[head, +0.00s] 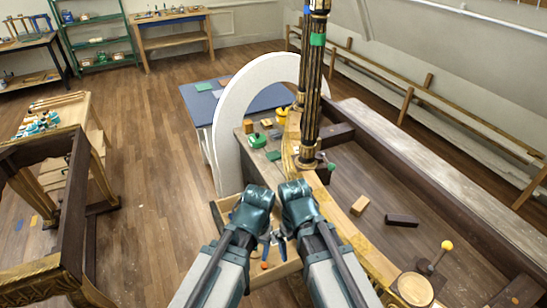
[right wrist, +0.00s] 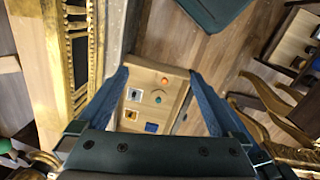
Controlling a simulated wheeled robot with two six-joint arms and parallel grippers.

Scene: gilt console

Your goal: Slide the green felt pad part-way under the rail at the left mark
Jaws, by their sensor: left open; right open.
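A small flat green piece (head: 273,155) lies on the dark worktop behind my grippers, near a gilt column (head: 313,85). Another flat green piece (head: 204,87) lies on a blue-topped table (head: 240,103); I cannot tell which is the felt pad. A gilt curved rail (head: 340,220) runs along the console's front edge. I cannot make out the left mark. My left gripper (head: 258,197) and right gripper (head: 295,192) are side by side over the console's near side, both open. In the right wrist view my right gripper (right wrist: 160,75) has its fingers spread, with nothing between them.
An open wooden drawer (head: 228,205) with small coloured things lies below my grippers. A white arch (head: 228,125) stands behind it. A wood block (head: 359,205) and a dark block (head: 402,220) lie on the console's inner board.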

